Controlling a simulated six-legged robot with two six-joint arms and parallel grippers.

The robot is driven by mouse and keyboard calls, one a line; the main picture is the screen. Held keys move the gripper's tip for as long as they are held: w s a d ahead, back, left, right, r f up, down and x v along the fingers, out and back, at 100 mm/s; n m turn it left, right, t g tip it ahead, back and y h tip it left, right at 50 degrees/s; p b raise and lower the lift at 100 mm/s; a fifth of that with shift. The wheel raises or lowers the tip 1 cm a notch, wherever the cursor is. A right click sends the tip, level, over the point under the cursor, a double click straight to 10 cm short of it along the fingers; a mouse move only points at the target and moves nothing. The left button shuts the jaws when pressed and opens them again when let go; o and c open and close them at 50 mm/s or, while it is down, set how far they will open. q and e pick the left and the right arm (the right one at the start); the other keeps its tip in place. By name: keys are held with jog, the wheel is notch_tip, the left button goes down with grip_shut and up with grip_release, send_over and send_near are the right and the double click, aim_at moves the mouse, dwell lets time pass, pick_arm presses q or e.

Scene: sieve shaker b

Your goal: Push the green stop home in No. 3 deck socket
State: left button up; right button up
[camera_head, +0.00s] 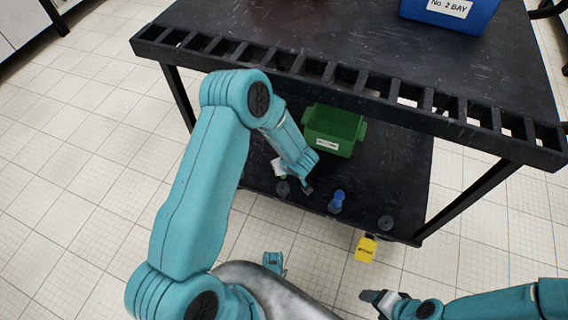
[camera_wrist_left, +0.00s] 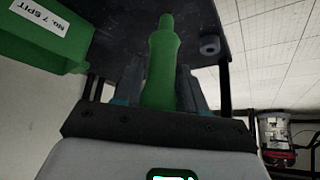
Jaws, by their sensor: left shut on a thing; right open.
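The green stop (camera_wrist_left: 162,72) shows in the left wrist view, bottle-shaped, its narrow end pointing away toward the dark deck. My left gripper (camera_wrist_left: 162,88) is shut on it. In the head view my left gripper (camera_head: 294,184) is low over the lower deck (camera_head: 390,180), beside a grey socket (camera_head: 283,188); the green stop is hidden there. I cannot tell whether the stop touches a socket. Another grey socket (camera_head: 385,222) is near the deck's right front. I cannot read which socket is No. 3. My right gripper (camera_head: 378,297) is open and empty, in front of the deck.
A blue stop (camera_head: 337,198) stands upright between the two sockets. A green bin (camera_head: 334,128) sits behind on the lower deck. A yellow tag (camera_head: 365,249) hangs at the front edge. The slotted upper shelf (camera_head: 340,85) overhangs, with a blue bin (camera_head: 450,12) on it.

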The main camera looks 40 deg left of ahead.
pick_arm(q)
jog(key=shift+r, duration=0.2)
jog(key=shift+f+b, duration=1.65)
jog(key=shift+f, duration=1.4)
jog(key=shift+p, duration=0.65)
jog(key=shift+f+b, duration=1.45)
jog(key=shift+f, duration=0.65)
jog(key=o, duration=1.2)
